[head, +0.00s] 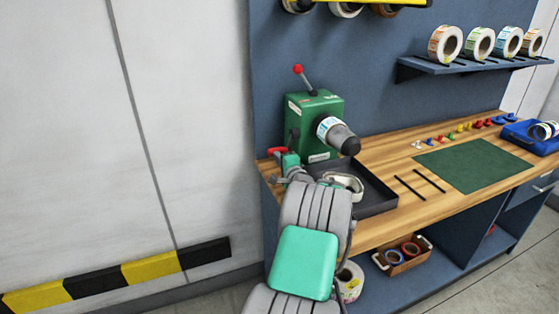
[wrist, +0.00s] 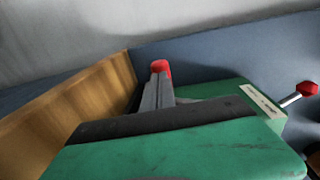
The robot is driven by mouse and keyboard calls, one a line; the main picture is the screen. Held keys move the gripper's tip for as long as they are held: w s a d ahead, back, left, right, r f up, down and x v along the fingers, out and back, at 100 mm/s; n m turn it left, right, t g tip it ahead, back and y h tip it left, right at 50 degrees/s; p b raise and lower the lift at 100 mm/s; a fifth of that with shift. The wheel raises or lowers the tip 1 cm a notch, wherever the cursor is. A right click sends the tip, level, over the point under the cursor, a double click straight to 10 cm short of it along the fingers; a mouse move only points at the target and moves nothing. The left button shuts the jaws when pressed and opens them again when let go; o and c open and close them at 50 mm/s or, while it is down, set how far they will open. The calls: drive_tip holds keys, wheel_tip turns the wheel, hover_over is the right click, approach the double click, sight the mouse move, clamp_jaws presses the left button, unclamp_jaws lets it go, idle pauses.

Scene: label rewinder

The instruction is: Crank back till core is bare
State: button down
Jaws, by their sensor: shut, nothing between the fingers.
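The green rewinder (head: 300,118) stands at the back left of the bench. Its spindle (head: 349,145) points right and forward, ending in a dark tip. A white and blue label band (head: 327,127) is around the spindle near the body. A lever with a red knob (head: 298,69) rises from the top and also shows in the wrist view (wrist: 308,88). A red handle (head: 276,151) is at the machine's left. My gripper (head: 287,163) is beside this handle, shut and empty. In the wrist view its grey fingers (wrist: 153,95) end at something red; I cannot tell whether they touch it.
A dark tray (head: 376,200) with a pale looped strip (head: 343,182) lies in front of the machine. Two black rods and a green mat (head: 475,165) lie to the right. Label rolls (head: 445,43) sit on a shelf above. A wall is at the left.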

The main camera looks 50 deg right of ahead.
drive_tip(key=shift+b+x, duration=0.5)
drive_tip(key=shift+x, duration=0.75)
drive_tip(key=shift+a, duration=0.1)
drive_tip(key=shift+f, duration=0.1)
drive_tip(key=shift+s, duration=0.15)
drive_tip(key=v, duration=0.5)
drive_tip(key=r+v, duration=0.1)
drive_tip(key=v, duration=0.1)
drive_tip(key=shift+s+a, duration=0.15)
drive_tip(key=shift+s, duration=0.05)
